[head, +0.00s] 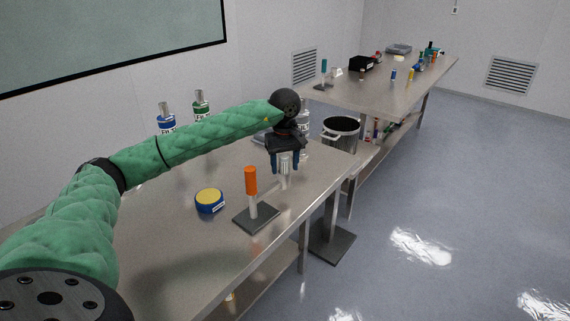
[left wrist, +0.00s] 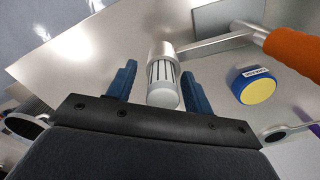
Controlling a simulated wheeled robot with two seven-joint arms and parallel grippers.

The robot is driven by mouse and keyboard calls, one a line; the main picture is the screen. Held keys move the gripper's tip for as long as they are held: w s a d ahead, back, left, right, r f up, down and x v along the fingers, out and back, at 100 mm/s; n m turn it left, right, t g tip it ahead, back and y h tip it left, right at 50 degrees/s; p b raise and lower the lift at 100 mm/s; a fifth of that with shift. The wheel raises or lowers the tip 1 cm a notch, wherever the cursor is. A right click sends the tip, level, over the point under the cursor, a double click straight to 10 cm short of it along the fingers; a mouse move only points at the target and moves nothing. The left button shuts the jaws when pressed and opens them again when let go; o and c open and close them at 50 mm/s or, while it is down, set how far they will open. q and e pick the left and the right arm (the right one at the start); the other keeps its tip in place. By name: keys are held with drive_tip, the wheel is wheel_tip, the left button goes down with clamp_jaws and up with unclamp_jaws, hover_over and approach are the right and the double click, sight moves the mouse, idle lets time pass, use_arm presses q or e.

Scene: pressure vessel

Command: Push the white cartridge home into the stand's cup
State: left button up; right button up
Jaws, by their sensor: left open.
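The white cartridge (left wrist: 163,92) has a rounded end and dark slots along its body. Its far end meets the metal cup (left wrist: 160,50) of the stand, and its slotted body shows outside the cup. In the head view the cartridge (head: 285,158) stands upright over the cup (head: 284,181). The stand has an orange grip (head: 251,181), a side arm and a dark base plate (head: 262,218). My left gripper (head: 286,168) points down from above, its open blue fingers on either side of the cartridge, with gaps visible in the left wrist view (left wrist: 159,72). How deep the cartridge sits is unclear.
A blue and yellow round tin (head: 209,200) lies left of the stand on the steel table (head: 185,245). Labelled bottles (head: 201,104) stand at the back. A second table (head: 390,95) holds several small items, with a bin (head: 340,130) before it.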

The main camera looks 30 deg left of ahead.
use_arm(q)
drive_tip(key=shift+r, duration=0.1)
wheel_tip(320, 180, up, 6)
drive_tip(key=shift+b, duration=1.05)
drive_tip(key=shift+r, duration=0.8)
